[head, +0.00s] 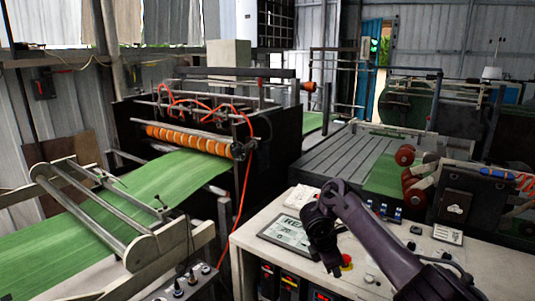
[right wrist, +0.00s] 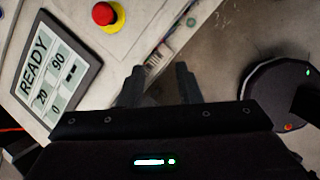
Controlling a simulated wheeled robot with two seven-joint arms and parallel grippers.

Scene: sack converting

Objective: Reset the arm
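My right arm comes in from the lower right of the head view, bends at a dark elbow and hangs down over the front edge of the control desk (head: 470,262). My right gripper (head: 333,268) is at its low end, small and dark there. In the right wrist view the two fingers of the right gripper (right wrist: 160,84) stand apart with nothing between them. Beyond them are the desk's edge and the grey floor. My left gripper and arm are not in view.
A display (right wrist: 58,70) reading READY lies on the desk, also in the head view (head: 283,236). A red mushroom button (right wrist: 103,13) on a yellow base is close to the right gripper. Green sheet (head: 150,190) runs through the machine with orange rollers (head: 190,139).

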